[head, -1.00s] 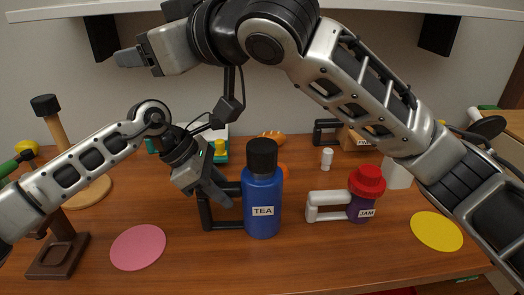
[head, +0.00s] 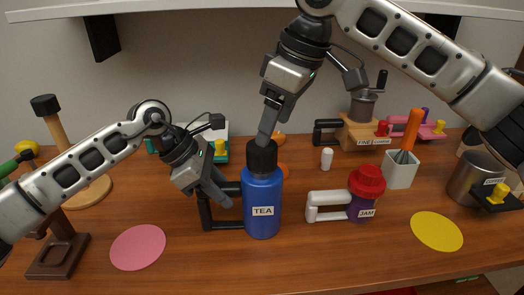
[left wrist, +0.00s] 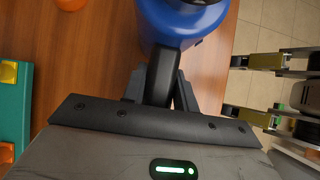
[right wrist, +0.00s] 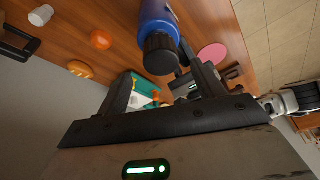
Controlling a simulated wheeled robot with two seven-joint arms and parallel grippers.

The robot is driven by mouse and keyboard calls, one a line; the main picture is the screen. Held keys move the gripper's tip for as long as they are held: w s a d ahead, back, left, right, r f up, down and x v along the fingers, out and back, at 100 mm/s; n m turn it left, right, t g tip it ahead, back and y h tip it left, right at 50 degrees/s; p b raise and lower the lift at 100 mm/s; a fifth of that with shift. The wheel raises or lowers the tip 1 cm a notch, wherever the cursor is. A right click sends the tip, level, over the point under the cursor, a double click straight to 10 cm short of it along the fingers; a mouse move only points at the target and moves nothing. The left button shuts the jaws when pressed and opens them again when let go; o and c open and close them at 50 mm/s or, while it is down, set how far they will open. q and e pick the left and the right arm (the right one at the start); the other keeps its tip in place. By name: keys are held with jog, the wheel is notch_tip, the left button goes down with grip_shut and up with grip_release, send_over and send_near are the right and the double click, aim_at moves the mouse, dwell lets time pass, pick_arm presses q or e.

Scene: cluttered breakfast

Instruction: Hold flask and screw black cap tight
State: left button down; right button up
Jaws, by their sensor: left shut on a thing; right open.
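The blue flask (head: 262,205) labelled TEA stands upright on the table in the head view, with the black cap (head: 262,155) on its top. How tightly the cap sits cannot be seen. My left gripper (head: 226,198) is shut on the flask's black handle (head: 205,212); the left wrist view shows the handle (left wrist: 162,78) between its fingers. My right gripper (head: 267,132) points down at the cap from above. In the right wrist view its fingers are open, with the cap (right wrist: 160,52) just beyond and roughly between the fingertips. No clear contact shows.
A purple jam jar (head: 361,208) with red lid and white handle stands right of the flask. A pink disc (head: 138,247) and a yellow disc (head: 436,231) lie left and right. A white holder (head: 400,172) stands behind. A shelf (head: 200,10) hangs overhead.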

aim_at(262, 155)
jog(key=shift+x, duration=3)
